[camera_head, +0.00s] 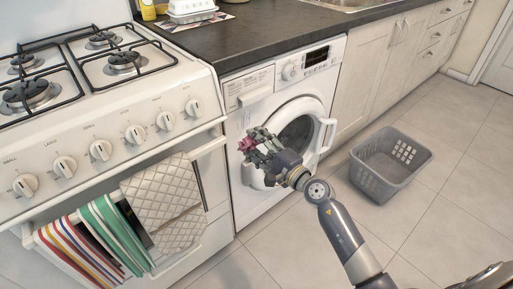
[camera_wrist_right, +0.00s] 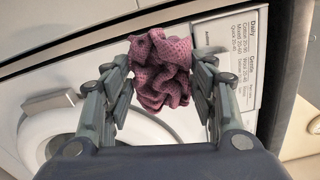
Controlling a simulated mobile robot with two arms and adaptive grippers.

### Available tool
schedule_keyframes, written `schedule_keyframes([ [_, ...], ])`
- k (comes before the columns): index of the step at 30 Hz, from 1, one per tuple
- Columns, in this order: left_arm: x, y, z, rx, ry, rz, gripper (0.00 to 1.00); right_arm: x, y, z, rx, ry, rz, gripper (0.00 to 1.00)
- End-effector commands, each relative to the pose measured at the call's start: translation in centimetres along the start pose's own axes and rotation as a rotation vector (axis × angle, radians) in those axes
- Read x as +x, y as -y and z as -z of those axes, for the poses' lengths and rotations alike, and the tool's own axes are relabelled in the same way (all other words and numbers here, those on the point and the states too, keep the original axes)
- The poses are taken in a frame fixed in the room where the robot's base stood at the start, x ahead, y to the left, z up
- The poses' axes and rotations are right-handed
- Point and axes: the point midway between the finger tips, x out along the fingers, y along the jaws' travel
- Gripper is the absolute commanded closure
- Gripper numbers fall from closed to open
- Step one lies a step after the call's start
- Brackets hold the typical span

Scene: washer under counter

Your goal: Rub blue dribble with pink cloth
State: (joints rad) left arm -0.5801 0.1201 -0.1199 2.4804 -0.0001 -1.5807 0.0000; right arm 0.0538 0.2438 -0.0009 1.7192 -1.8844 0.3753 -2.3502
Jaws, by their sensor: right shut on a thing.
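My right gripper (camera_head: 250,146) is in front of the left part of the white washing machine (camera_head: 236,190). It is shut on a crumpled pink cloth (camera_head: 246,143). In the right wrist view the cloth (camera_wrist_right: 161,70) is bunched between the two fingers of the gripper (camera_wrist_right: 160,92), with the washer's printed label panel (camera_wrist_right: 232,55) behind. I cannot tell whether the cloth touches the washer front. I cannot make out a blue dribble in either view; the gripper and cloth hide part of the front. My left gripper is not in view.
A white gas cooker (camera_head: 110,112) stands left of the washer, with towels (camera_head: 165,200) hanging on its front. A dark worktop (camera_head: 240,42) runs above the washer. A grey basket (camera_head: 378,184) is on the tiled floor to the right. The arm crosses the washer's round door (camera_head: 300,125).

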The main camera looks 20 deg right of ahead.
Motion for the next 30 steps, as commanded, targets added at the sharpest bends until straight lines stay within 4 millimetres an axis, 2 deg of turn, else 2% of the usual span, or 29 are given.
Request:
schedule_keyframes([
  [18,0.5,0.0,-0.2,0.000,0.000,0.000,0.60,5.3,0.0,0.1,0.000,-0.004,0.007,0.66],
  [30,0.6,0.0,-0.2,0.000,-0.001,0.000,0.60,6.1,0.0,0.0,0.000,-0.003,0.006,0.66],
])
